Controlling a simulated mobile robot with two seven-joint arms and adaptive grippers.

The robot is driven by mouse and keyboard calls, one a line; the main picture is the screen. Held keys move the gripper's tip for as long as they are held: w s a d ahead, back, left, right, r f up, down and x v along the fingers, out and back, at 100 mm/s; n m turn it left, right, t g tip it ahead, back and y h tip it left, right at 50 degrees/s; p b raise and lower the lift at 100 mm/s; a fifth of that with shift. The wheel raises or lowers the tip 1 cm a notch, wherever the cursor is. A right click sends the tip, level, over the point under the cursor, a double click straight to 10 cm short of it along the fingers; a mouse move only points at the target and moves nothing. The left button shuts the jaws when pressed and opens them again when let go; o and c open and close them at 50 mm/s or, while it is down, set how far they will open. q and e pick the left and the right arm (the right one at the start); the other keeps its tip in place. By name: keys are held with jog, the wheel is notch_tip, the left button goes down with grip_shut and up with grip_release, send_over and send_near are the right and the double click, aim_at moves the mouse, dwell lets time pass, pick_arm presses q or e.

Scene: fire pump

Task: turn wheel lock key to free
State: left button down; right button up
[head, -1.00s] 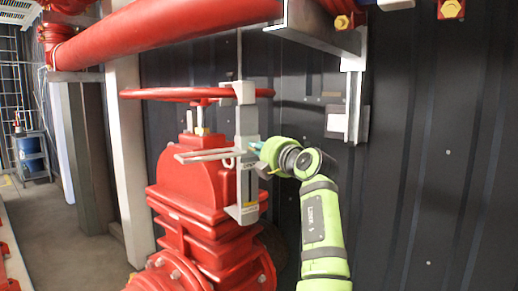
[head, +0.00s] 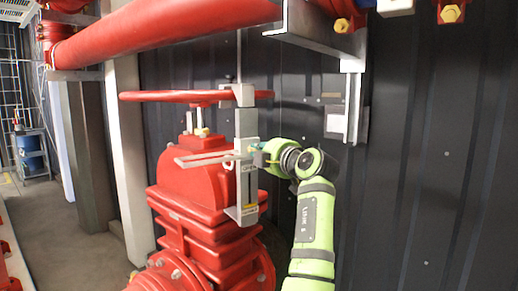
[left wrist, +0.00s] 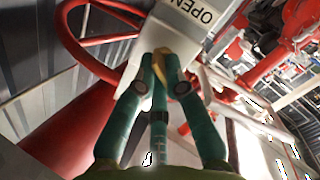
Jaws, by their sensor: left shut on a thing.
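The red handwheel (head: 180,96) sits on top of the red valve (head: 190,170). A grey wheel lock (head: 246,122) stands upright against the wheel's rim, with flat grey bars reaching left from it. In the left wrist view the lock's pale face (left wrist: 185,30) bears the word OPEN. My left gripper (head: 257,156) is at the right side of the lock. In the left wrist view its teal fingers (left wrist: 160,66) are closed around a small brass-coloured key (left wrist: 159,60) against the lock face. The fingertips partly hide the key, so its turn angle is unclear. My right gripper is not in view.
A thick red pipe (head: 165,32) runs overhead, with a grey bracket (head: 318,35) to its right. A dark ribbed wall (head: 430,170) stands close behind my arm. The floor (head: 65,235) at left is open.

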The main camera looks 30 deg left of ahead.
pick_arm(q)
jog(key=m+p, duration=0.1)
jog(key=m, duration=0.5)
jog(key=shift+r+g+p, duration=0.1)
jog(key=shift+g+p, duration=0.2)
jog(key=shift+p, duration=0.05)
jog(key=m+p, duration=0.1)
jog(key=m, duration=0.3)
jog(key=shift+w, duration=0.1)
jog(key=shift+m+g, duration=0.3)
jog(key=c, duration=1.3)
grip_release()
jog(key=shift+f, duration=0.2)
jog(key=v, duration=1.2)
jog(key=shift+f, duration=0.1)
